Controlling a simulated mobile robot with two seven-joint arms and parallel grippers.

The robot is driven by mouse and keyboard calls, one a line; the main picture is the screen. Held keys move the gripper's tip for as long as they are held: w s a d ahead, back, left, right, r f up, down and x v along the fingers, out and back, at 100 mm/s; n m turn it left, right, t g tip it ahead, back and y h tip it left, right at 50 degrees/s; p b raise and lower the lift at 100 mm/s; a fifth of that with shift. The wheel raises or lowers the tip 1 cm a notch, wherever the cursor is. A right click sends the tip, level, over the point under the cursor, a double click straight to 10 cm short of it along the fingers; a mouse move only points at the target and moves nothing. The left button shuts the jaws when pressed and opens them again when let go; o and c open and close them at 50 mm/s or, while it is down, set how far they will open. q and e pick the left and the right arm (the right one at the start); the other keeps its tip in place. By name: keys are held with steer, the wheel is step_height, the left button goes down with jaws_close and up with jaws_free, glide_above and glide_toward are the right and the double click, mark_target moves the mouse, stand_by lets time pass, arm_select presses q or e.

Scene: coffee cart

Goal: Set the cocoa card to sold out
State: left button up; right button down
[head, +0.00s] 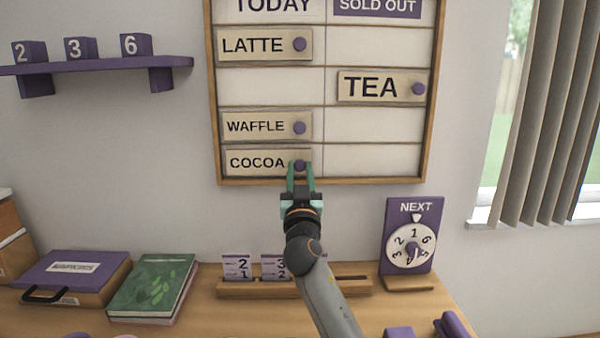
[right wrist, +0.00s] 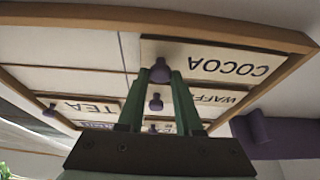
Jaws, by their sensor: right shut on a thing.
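The menu board (head: 375,160) hangs on the wall with a TODAY column on the left and a SOLD OUT column on the right. The cocoa card (head: 257,162) is in the bottom row of the TODAY column; it also shows upside down in the right wrist view (right wrist: 236,66). Its purple knob (right wrist: 160,70) is at the card's right end. My right gripper (head: 300,170) is shut on this knob, with one green finger on each side. The SOLD OUT space beside the cocoa card is empty. My left gripper is not in view.
The latte card (head: 252,45) and waffle card (head: 255,126) are in the TODAY column. The tea card (head: 370,87) is under SOLD OUT. Below stand a wooden card rack (head: 345,287) and a NEXT dial (head: 412,232). A purple shelf (head: 100,65) is at the left.

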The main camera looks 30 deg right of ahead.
stand_by(0.7)
steer(key=s+d+p, duration=0.1)
steer(key=s+d, duration=0.3)
steer(key=d, duration=0.3)
steer(key=s+d+p, duration=0.2)
steer(key=s+d, duration=0.2)
steer(key=d, duration=0.3)
steer(key=s+d+p, duration=0.2)
steer(key=s+d, duration=0.3)
steer(key=d, duration=0.2)
steer(key=shift+s+d, duration=0.1)
steer(key=shift+d, duration=0.1)
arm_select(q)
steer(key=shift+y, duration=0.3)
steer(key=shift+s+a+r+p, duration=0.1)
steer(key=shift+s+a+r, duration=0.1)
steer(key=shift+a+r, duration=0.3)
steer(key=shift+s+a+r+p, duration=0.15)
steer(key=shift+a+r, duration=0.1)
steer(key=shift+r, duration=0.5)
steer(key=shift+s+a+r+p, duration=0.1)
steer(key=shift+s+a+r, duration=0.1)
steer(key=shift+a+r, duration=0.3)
arm_select(e)
steer(key=shift+s+d, duration=0.2)
steer(key=shift+d, duration=0.2)
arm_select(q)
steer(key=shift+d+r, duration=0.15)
